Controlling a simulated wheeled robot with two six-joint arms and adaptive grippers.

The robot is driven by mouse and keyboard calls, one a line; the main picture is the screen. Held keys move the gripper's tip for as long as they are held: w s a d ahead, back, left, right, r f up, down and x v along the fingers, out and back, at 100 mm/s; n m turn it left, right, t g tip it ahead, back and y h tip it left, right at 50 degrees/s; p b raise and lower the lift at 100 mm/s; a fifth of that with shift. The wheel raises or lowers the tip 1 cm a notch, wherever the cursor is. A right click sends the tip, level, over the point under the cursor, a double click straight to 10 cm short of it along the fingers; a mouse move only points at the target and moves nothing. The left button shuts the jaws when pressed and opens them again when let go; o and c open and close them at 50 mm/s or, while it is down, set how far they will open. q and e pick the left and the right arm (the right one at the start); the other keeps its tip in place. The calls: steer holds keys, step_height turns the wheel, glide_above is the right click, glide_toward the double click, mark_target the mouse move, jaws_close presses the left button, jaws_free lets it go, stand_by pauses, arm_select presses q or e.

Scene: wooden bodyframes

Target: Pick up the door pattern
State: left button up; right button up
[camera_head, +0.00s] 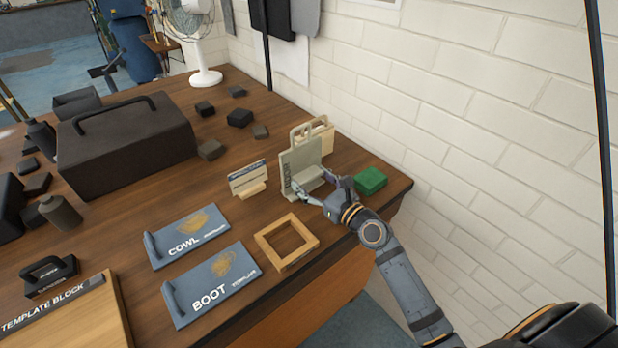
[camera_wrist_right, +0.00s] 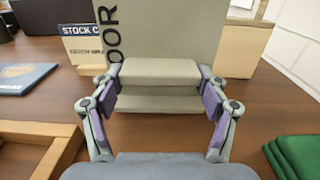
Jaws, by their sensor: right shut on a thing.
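The door pattern (camera_head: 298,160) is an upright grey-beige panel with a handle loop on top, near the right side of the wooden table. In the right wrist view its panel (camera_wrist_right: 170,35) shows the letters "OOR" and a block-shaped ledge juts out at its front. My right gripper (camera_head: 316,189) is shut on this ledge, with a purple pad on each side of it in the wrist view (camera_wrist_right: 160,82). The panel's foot looks to be at the table top; I cannot tell whether it is lifted. My left gripper is not in view.
A light wooden pattern (camera_head: 325,133) stands behind. Cowl (camera_head: 172,249) and boot (camera_head: 193,302) templates lie to the left. A white brick wall (camera_head: 450,100) borders the right.

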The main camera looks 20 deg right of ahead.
mark_target(303, 163)
step_height(303, 163, up, 4)
steer(key=shift+f+p, duration=0.2)
steer(key=shift+p, duration=0.85)
steer(key=s+a+r+p, duration=0.3)
steer(key=s+r, duration=0.6)
steer(key=s, duration=0.4)
steer(key=shift+s+a+p, duration=0.25)
steer(key=shift+a+p, duration=0.05)
steer(key=shift+a, duration=0.4)
